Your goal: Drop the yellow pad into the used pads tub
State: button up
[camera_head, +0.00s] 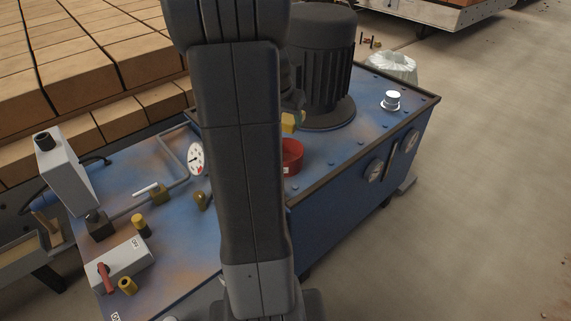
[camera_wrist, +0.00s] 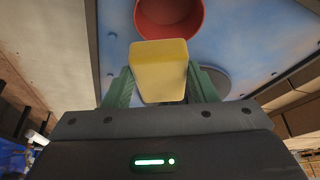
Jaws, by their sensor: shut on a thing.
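The yellow pad (camera_wrist: 158,72) is a small block held between the green fingers of my gripper (camera_wrist: 160,88) in the wrist view. My gripper is shut on it. In the head view a bit of the yellow pad (camera_head: 288,122) shows beside my arm, which hides most of my gripper. A round red tub (camera_head: 292,156) stands on the blue machine top, partly hidden by my arm. In the wrist view the red tub (camera_wrist: 168,14) is just beyond the pad, its top cut off by the frame. I cannot read any label on it.
A dark ribbed motor (camera_head: 322,70) stands on the blue machine (camera_head: 345,165) behind the tub. A dial gauge (camera_head: 196,158), a valve with a white handle (camera_head: 158,192) and a grey switch box (camera_head: 118,266) are to the left. The floor at right is open.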

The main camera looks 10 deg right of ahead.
jog(key=shift+f+b, duration=1.9)
jog(key=shift+f, duration=1)
jog(key=o, duration=1)
jog(key=shift+c, duration=0.2)
jog(key=shift+r, duration=0.1)
jog(key=p+v, duration=0.2)
jog(key=v, duration=1.1)
jog(key=shift+s+r, duration=0.2)
jog(key=shift+r, duration=0.1)
jog(key=shift+a, duration=0.1)
